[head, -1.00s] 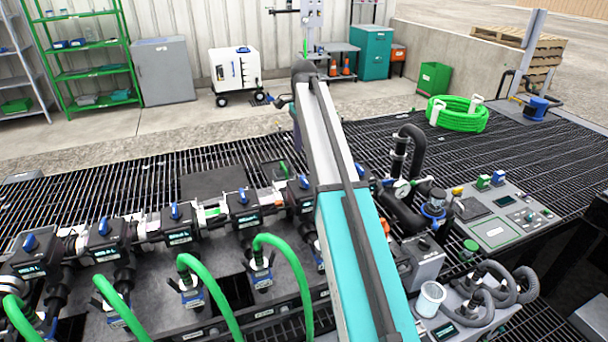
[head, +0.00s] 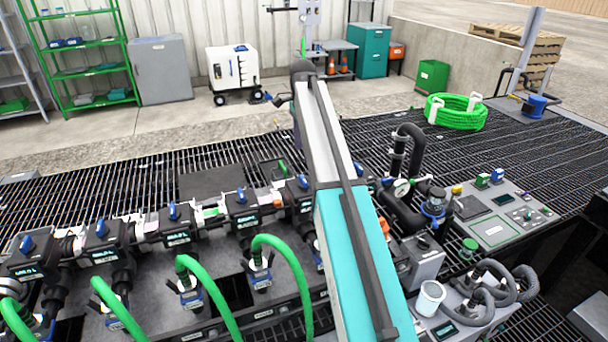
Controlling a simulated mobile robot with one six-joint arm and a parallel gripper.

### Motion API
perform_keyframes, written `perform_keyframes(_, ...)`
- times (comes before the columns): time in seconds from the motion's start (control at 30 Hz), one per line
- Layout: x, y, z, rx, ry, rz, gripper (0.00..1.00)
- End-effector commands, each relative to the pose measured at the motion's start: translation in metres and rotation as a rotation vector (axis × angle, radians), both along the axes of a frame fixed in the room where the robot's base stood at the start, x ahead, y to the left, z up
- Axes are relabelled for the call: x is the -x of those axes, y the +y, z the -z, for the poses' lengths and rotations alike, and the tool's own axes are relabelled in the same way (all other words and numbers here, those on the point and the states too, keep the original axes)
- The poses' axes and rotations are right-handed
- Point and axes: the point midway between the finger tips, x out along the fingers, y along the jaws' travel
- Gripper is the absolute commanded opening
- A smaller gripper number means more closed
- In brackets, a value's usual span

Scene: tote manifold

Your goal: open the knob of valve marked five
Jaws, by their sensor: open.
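A row of black valve bodies with small displays and blue knobs runs from the lower left up to the middle of the head view. Blue knobs show on the valve at the far left (head: 28,243), the second valve (head: 101,229), the third valve (head: 173,212), the fourth valve (head: 241,196) and the valve beside my arm (head: 303,181). The number marks are too small to read, so I cannot tell which is five. My arm crosses the middle and hides part of the row's right end. My gripper is not visible.
Green hoses (head: 285,262) arch up in front of the valves. Black pipework with a gauge (head: 401,187) and a grey control panel (head: 497,229) stand right of my arm. A white cup (head: 430,295) stands at lower right. Open grating (head: 130,190) lies behind the row.

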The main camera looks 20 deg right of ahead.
Motion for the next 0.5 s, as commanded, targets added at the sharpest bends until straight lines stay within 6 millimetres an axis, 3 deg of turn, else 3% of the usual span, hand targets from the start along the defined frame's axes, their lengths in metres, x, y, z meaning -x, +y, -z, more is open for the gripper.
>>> perform_keyframes(0.5, 0.001, -0.001, 0.067, 0.0, 0.002, 0.001, 0.64)
